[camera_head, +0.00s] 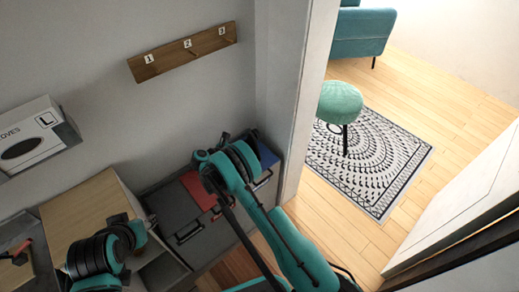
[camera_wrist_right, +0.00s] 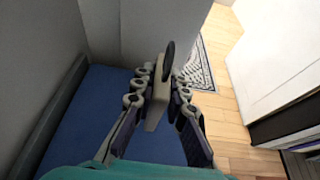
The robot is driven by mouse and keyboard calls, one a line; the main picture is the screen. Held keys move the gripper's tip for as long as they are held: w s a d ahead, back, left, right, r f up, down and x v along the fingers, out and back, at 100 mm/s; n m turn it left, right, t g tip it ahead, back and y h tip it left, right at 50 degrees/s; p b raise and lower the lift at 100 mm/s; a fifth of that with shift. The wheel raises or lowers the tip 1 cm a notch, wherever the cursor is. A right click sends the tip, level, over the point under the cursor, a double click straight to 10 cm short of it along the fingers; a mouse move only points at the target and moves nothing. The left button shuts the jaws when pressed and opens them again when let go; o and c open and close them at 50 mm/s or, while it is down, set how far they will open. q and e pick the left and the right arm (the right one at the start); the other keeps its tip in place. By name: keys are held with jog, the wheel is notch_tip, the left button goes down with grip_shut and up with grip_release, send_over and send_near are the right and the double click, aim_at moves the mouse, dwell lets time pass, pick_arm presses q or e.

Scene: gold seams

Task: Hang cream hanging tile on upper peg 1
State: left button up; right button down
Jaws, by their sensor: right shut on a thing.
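The cream hanging tile (camera_wrist_right: 158,104) is seen nearly edge-on in the right wrist view, with a dark rounded part at its top. My right gripper (camera_wrist_right: 162,88) is shut on it, with fingers on both sides. In the head view the tile is not clearly visible, hidden around my right wrist. The wooden peg rail (camera_head: 183,54) is on the wall, labelled 1, 2 and 3 from left to right; upper peg 1 is by the label 1 (camera_head: 149,59). The right arm is below the rail, apart from it. My left gripper (camera_head: 138,230) is low at left, its fingers unclear.
A glove box (camera_head: 28,138) is on the wall at left. A wooden-topped cabinet (camera_head: 85,207) and grey, red (camera_head: 198,188) and blue bins stand below the rail. A wall edge (camera_head: 300,100) is right of the rail. The wall below the rail is clear.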

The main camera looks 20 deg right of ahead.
jog(key=w+a+f, duration=0.1)
jog(key=w+a+f+b, duration=0.1)
jog(key=shift+w+a+f, duration=0.1)
jog(key=shift+w+f, duration=0.1)
jog(key=shift+f, duration=0.2)
jog(key=shift+s+f+b, duration=0.1)
jog(key=shift+f+b, duration=0.5)
jog(key=shift+f, duration=0.65)
jog(key=shift+f+b, duration=0.25)
jog(key=shift+b, duration=0.3)
jog(key=c, duration=1.5)
grip_release()
jog(key=shift+c, duration=0.2)
